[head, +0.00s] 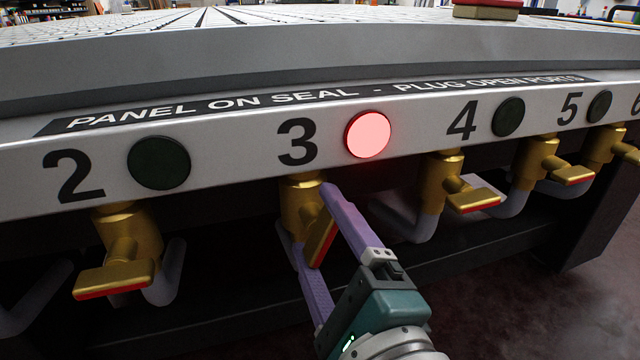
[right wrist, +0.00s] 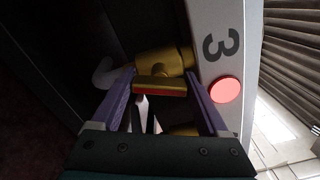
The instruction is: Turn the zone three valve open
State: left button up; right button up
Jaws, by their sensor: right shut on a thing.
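The zone three valve (head: 301,205) is a brass body under the panel number 3, and its brass handle (head: 321,238) has a red edge. In the head view the handle slants steeply down. My right gripper (head: 312,222) is shut on this handle, with one purple finger on each side. In the right wrist view the handle (right wrist: 160,86) lies across between the fingers. The round zone three lamp (head: 368,135) glows red, and the lamp also shows in the right wrist view (right wrist: 225,90). My left gripper is not in view.
The zone two valve (head: 128,235) is to the left, its handle lying crosswise. The zone four valve (head: 445,185) and further valves are to the right. Their lamps are dark. Grey pipes and a dark lower rail (head: 480,247) run behind. The grid table (head: 250,25) is above.

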jog(key=n+p, duration=0.1)
jog(key=n, duration=0.3)
jog(key=shift+n, duration=0.3)
dwell(0.3)
jog(key=o, duration=1.2)
jog(key=shift+o, duration=0.2)
jog(key=p+v, duration=0.2)
jog(key=v, duration=0.8)
jog(key=shift+p, duration=0.35)
